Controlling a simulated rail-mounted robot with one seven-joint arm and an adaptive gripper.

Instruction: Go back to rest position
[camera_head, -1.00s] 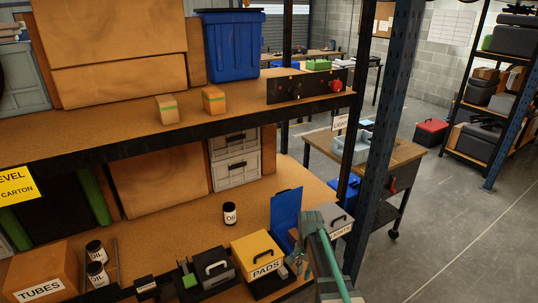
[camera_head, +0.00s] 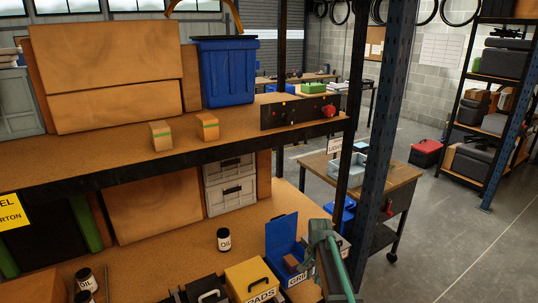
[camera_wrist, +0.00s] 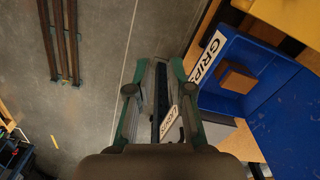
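My gripper (camera_wrist: 160,68) is open in the wrist view, with its green fingers apart and nothing between the tips. In the head view my gripper (camera_head: 322,238) is at the lower right, beside the shelf's front post. It covers part of the grey LIGHTS box (camera_head: 343,247). The blue GRIPS box (camera_head: 282,232) stands open just left of it, with a brown block (camera_head: 292,264) inside. In the wrist view the blue GRIPS box (camera_wrist: 235,50) is to the right of my fingers, apart from them.
A yellow PADS box (camera_head: 248,276) and an oil can (camera_head: 223,240) stand on the lower shelf. The blue post (camera_head: 378,150) rises close to my gripper. A workbench (camera_head: 385,180) stands behind. Grey floor (camera_head: 450,240) is clear at the right.

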